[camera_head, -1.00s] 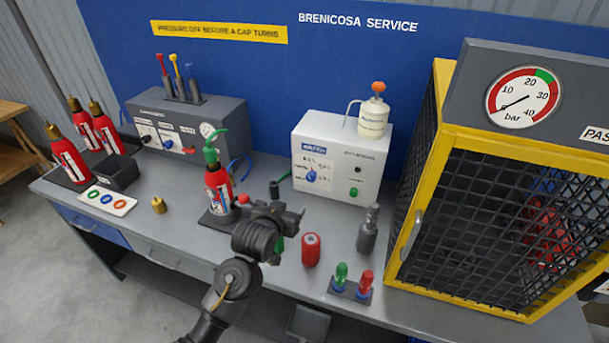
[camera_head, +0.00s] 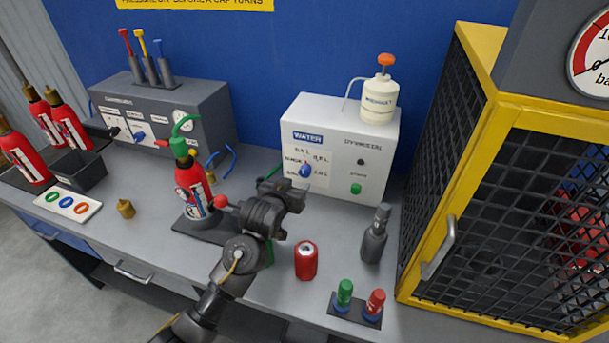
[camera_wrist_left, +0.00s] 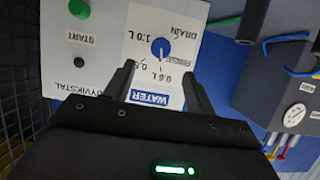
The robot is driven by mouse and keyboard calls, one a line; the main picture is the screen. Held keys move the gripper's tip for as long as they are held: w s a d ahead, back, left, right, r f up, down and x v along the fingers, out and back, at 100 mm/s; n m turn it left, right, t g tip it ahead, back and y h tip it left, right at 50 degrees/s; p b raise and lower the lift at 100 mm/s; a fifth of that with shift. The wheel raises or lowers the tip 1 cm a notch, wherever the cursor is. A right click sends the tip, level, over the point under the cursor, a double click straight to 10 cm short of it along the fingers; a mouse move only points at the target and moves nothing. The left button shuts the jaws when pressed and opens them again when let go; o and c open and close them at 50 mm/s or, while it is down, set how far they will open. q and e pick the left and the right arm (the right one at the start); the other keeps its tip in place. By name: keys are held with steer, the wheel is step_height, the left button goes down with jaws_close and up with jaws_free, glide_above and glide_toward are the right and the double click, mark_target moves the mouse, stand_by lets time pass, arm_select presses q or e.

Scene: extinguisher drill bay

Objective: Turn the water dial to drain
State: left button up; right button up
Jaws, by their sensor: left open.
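The water dial (camera_head: 305,170) is a blue knob on the front of the white dosing box (camera_head: 345,135), under the WATER label. In the left wrist view the dial (camera_wrist_left: 160,47) appears upside down, with DRAIN, 1.0 L and 0.6 L printed around it. A red and white mark on the knob points down in that picture, toward the 0.6 L side. My left gripper (camera_head: 292,194) is in front of the box, just below the dial in the head view. Its fingers (camera_wrist_left: 158,80) are apart and empty, and the dial lies beyond their tips. My right gripper does not show.
A red extinguisher (camera_head: 192,187) with a green hose stands left of my gripper. A red can (camera_head: 306,261), a grey bottle (camera_head: 374,238) and green and red caps (camera_head: 357,306) are on the bench to the right. A yellow mesh cage (camera_head: 510,190) stands far right.

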mark_target(304, 173)
arm_select(q)
steer(key=p+x, duration=0.1)
steer(key=x, duration=0.7)
steer(key=shift+w, duration=0.2)
steer(key=shift+x, duration=1.05)
steer(key=shift+s, duration=0.1)
steer(key=c, duration=1)
steer(key=shift+o, duration=0.2)
